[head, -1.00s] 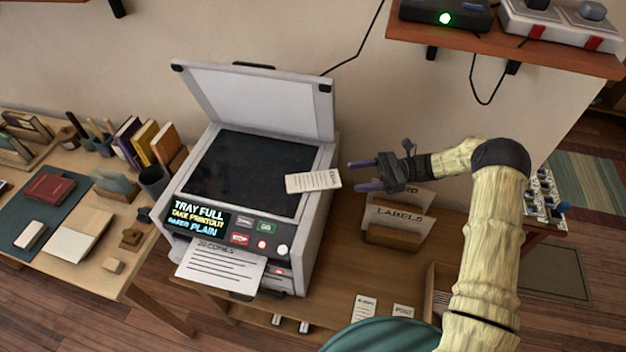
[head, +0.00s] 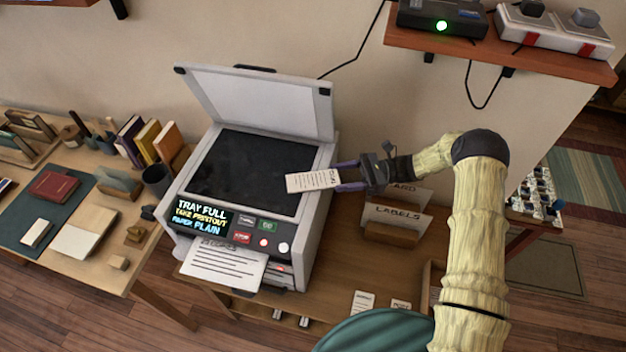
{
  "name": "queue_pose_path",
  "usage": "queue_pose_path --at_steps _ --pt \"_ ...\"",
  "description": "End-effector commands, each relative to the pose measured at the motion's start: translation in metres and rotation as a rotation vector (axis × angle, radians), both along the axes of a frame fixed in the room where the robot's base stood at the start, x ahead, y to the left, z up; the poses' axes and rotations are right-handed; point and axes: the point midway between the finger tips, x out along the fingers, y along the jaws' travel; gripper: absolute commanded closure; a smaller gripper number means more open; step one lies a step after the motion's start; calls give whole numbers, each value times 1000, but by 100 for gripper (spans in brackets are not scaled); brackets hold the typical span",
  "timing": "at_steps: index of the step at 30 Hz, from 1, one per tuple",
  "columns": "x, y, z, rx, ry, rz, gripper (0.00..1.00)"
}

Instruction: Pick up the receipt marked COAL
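The receipt (head: 312,181) is a small cream slip with printed lines. Short, sideways bold lettering at its right end looks like COAL but is tiny. It lies over the right edge of the copier's (head: 240,170) dark glass. My gripper (head: 340,177) has come in from the right, with its two purple fingers spread apart. The fingertips are at the receipt's right end, one at its upper corner and one at its lower corner. I cannot tell whether they touch it.
The copier's lid (head: 258,103) stands open behind the glass. A printout (head: 223,264) sticks out in front. A wooden holder (head: 388,235) with a LABELS card stands below my gripper. Two more slips, one marked POST (head: 400,305), lie at the table's front. A shelf (head: 500,55) hangs above right.

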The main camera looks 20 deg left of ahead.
Motion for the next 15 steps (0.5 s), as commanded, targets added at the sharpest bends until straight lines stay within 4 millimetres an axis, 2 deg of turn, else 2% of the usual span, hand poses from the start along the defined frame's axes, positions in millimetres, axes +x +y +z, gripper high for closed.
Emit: queue_pose_path --at_steps 1,3,5,6,15 --pt "0 0 0 0 0 0 60" --pt "0 0 0 0 0 0 68" --pt "0 0 0 0 0 0 68" --pt "0 0 0 0 0 0 71" --pt "1 0 4 1 -2 0 71"
